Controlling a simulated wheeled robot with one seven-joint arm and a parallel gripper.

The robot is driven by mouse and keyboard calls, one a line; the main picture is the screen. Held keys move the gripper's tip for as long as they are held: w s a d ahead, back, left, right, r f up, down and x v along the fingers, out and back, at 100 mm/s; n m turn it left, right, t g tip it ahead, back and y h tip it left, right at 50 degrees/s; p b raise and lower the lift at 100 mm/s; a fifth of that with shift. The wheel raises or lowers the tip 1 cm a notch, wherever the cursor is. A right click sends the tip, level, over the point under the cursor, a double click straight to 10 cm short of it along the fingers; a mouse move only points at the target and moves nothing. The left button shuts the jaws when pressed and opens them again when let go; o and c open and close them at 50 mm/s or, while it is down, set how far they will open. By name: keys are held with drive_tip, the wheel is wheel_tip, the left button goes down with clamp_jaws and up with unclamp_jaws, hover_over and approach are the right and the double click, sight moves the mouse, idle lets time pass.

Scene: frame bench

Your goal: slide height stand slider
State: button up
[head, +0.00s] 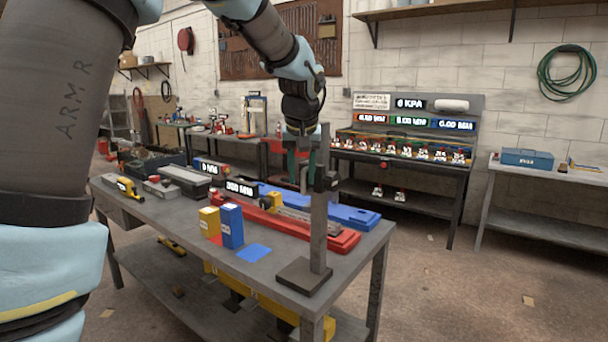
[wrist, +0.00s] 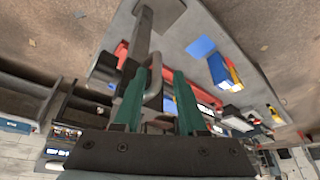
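The height stand is a grey upright post (head: 319,215) on a flat dark base (head: 304,277) at the bench's near right corner. Its dark slider (head: 329,181) sits partway up the post; the slider's block also shows in the wrist view (wrist: 104,68). My gripper (head: 300,182) points down close to the post at about the slider's height. In the wrist view its two green fingers (wrist: 158,82) are apart. A grey bar-like part (wrist: 153,98) lies between them, nearer the left finger, with a gap to the right finger. I cannot tell whether it touches either finger.
The bench (head: 205,250) also holds a red tray (head: 285,225), a blue tray (head: 350,215), a blue box (head: 231,226) and a yellow box (head: 209,222). A blue square (head: 254,252) lies flat left of the base. Another bench with displays (head: 410,150) stands behind.

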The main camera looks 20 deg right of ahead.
drive_tip(key=shift+o, duration=0.4)
drive_tip(key=shift+d, duration=0.1)
drive_tip(key=shift+s+r, duration=0.15)
drive_tip(key=shift+r, duration=0.15)
drive_tip(key=b+v, duration=0.3)
drive_tip(key=v, duration=0.7)
drive_tip(key=w+a+f+n+g+y, duration=0.1)
drive_tip(key=a+f, duration=0.7)
drive_tip(key=a, duration=0.2)
drive_tip(key=w+a+f+n, duration=0.1)
drive_tip(key=a+f, duration=0.7)
drive_tip(key=a, duration=0.3)
drive_tip(key=s+a+f+n+g, duration=0.1)
drive_tip(key=s+a+f+n, duration=0.1)
drive_tip(key=s+a+f, duration=0.7)
drive_tip(key=a+f, duration=0.2)
drive_tip(key=a, duration=0.3)
drive_tip(key=shift+s+g+y, duration=0.15)
drive_tip(key=shift+g+y, duration=0.15)
drive_tip(key=shift+y, duration=0.1)
